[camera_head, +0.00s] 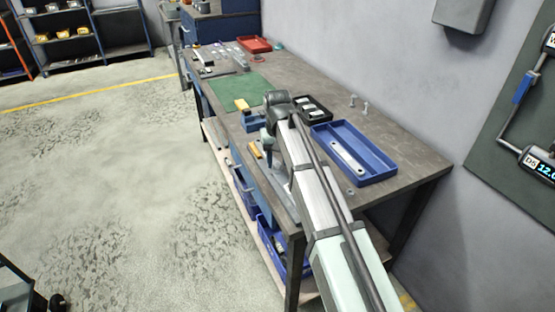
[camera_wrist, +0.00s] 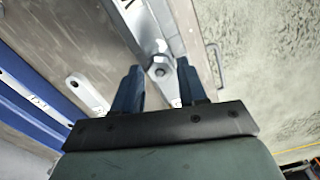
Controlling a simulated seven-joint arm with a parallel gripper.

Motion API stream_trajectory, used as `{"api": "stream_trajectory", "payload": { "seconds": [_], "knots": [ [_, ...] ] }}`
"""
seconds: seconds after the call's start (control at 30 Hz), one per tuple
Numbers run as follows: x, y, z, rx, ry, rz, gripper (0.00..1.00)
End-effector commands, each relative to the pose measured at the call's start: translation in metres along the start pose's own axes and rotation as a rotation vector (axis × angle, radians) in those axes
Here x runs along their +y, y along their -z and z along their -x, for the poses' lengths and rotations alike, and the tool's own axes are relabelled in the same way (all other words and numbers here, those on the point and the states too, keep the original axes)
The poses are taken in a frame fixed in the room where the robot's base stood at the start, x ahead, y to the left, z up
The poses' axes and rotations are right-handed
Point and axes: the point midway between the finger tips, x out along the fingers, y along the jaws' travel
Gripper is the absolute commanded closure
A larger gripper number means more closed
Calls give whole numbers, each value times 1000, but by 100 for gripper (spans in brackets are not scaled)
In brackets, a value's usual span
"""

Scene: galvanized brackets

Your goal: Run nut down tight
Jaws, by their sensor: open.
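In the wrist view a grey hex nut (camera_wrist: 159,69) shows near the end of a galvanized bracket (camera_wrist: 146,28). A rounder piece sits close to it, and I cannot tell whether that is the bolt end. My gripper (camera_wrist: 158,72) is open, with one dark blue finger on each side of the nut in the picture. Gaps show between the nut and both fingers. I cannot tell whether the fingertips are down at the nut's height. In the head view my own arm hides the nut and most of the gripper.
A blue tray (camera_head: 375,171) holding a pale strip stands right of my arm on the workbench (camera_head: 410,150). A black tray (camera_head: 326,119), a green mat (camera_head: 240,91) and a red tray (camera_head: 255,45) lie farther back. Two upright bolts (camera_head: 365,107) stand near the wall.

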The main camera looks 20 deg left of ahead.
Motion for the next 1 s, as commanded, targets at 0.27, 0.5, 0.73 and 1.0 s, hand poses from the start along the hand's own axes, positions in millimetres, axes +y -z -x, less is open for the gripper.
{"api": "stream_trajectory", "payload": {
  "seconds": [0.27,0.5,0.73,1.0],
  "knots": [
    [0,0,0,0,0,157,58],
    [0,0,0,0,0,294,58],
    [0,0,0,0,0,425,58],
    [0,0,0,0,1,579,58]
  ]
}}
